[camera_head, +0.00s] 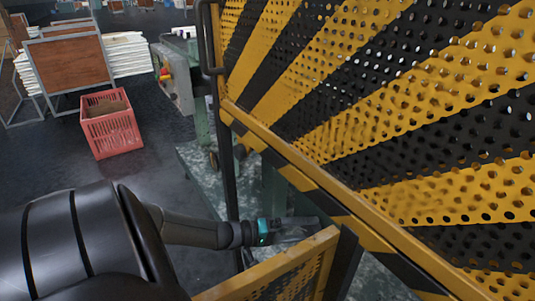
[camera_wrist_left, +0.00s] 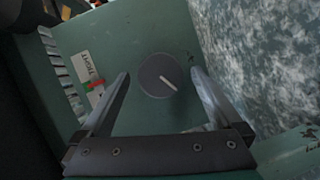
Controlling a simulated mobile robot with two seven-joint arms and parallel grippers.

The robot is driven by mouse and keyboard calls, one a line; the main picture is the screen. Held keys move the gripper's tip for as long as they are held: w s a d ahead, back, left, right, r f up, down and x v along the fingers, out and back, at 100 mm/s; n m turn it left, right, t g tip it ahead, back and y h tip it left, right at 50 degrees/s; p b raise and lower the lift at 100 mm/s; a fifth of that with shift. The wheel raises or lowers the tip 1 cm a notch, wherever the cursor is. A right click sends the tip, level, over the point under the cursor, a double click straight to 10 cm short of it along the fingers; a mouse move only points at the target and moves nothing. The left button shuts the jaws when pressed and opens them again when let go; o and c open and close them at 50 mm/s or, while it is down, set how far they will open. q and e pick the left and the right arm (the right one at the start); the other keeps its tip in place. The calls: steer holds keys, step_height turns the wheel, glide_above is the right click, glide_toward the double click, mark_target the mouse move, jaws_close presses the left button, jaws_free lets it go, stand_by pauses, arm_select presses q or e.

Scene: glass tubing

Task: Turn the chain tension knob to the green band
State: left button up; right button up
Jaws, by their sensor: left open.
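The knob (camera_wrist_left: 158,76) is a dark grey disc with a pale pointer line, on a green machine panel (camera_wrist_left: 140,45) in the left wrist view. Its pointer slants toward the lower right. A small label (camera_wrist_left: 93,75) with lettering and red and green marks lies left of it. My left gripper (camera_wrist_left: 160,80) is open, with one finger on each side of the knob; I cannot tell whether either touches it. In the head view my left gripper (camera_head: 295,228) reaches in behind the yellow guard's lower frame, and the knob is hidden there. My right gripper is not in view.
A yellow and black perforated guard (camera_head: 400,110) fills the right of the head view. A lower yellow guard panel (camera_head: 285,272) stands close to my left wrist. A red crate (camera_head: 112,132) sits on the floor at the left. Speckled grey surface (camera_wrist_left: 260,55) lies right of the panel.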

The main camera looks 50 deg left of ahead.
arm_select(q)
steer(key=shift+s+a+r, duration=0.1)
steer(key=shift+s+a, duration=0.1)
steer(key=shift+s, duration=0.2)
steer(key=p+v, duration=0.4)
steer(key=v, duration=0.9)
steer(key=shift+s, duration=0.25)
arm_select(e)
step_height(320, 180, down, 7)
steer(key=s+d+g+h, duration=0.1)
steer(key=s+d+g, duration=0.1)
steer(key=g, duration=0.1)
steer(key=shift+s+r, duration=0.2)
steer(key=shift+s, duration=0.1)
arm_select(q)
steer(key=shift+a+r, duration=0.1)
steer(key=shift+a, duration=0.05)
